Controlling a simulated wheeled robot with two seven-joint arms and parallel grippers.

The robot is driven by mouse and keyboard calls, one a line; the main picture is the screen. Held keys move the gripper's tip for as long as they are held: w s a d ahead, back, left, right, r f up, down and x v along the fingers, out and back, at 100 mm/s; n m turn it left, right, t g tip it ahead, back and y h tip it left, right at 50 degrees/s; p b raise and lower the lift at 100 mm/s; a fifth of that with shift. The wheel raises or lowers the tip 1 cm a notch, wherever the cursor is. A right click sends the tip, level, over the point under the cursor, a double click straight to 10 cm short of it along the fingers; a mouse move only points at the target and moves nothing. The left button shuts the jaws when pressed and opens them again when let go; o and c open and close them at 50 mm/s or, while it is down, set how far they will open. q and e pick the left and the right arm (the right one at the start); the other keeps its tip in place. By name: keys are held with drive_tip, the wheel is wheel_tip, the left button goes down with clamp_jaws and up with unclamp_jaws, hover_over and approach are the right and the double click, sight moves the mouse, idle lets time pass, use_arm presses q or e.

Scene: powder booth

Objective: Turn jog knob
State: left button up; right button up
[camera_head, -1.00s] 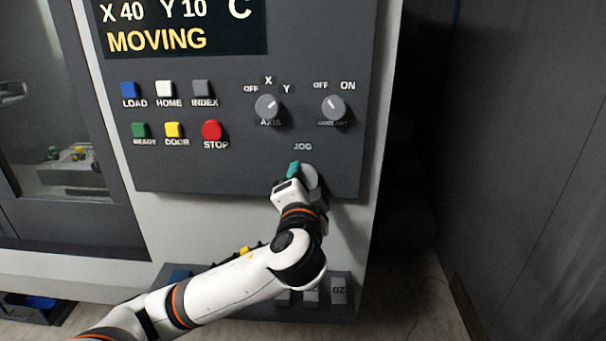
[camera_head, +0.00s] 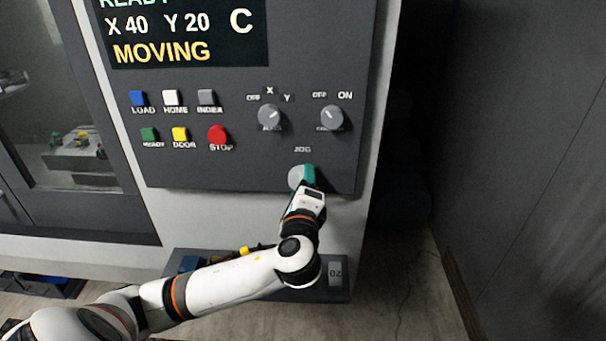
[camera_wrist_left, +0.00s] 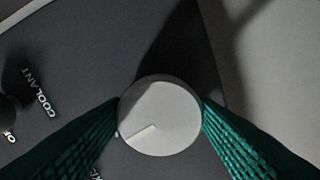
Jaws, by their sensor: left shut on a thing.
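The jog knob (camera_head: 295,178) is a round, light grey dial under the JOG label at the lower right of the dark control panel. My left gripper (camera_head: 306,176) has its green fingers at the knob and hides part of it. In the left wrist view the knob (camera_wrist_left: 160,115) sits between the two green ribbed fingers, which touch its opposite sides. A pale pointer line on its face runs toward the lower left. My left gripper is shut on the knob. The screen (camera_head: 185,30) reads X 40, Y 20, C and MOVING. My right gripper is not in view.
Above the jog knob are the axis knob (camera_head: 269,115) and the coolant knob (camera_head: 329,117). The red STOP button (camera_head: 217,135) and several coloured buttons lie to the left. A dark tray (camera_head: 325,294) juts out below the panel. The floor at right is clear.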

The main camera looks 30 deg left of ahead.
use_arm(q)
drive_tip(key=shift+m+p, duration=0.85)
drive_tip(key=shift+m, duration=0.15)
drive_tip(key=shift+f, duration=0.15)
drive_tip(key=o, duration=1)
drive_tip(key=shift+c, duration=0.2)
drive_tip(key=shift+s+d, duration=0.1)
drive_tip(key=b+v, duration=0.5)
drive_tip(key=v, duration=0.7)
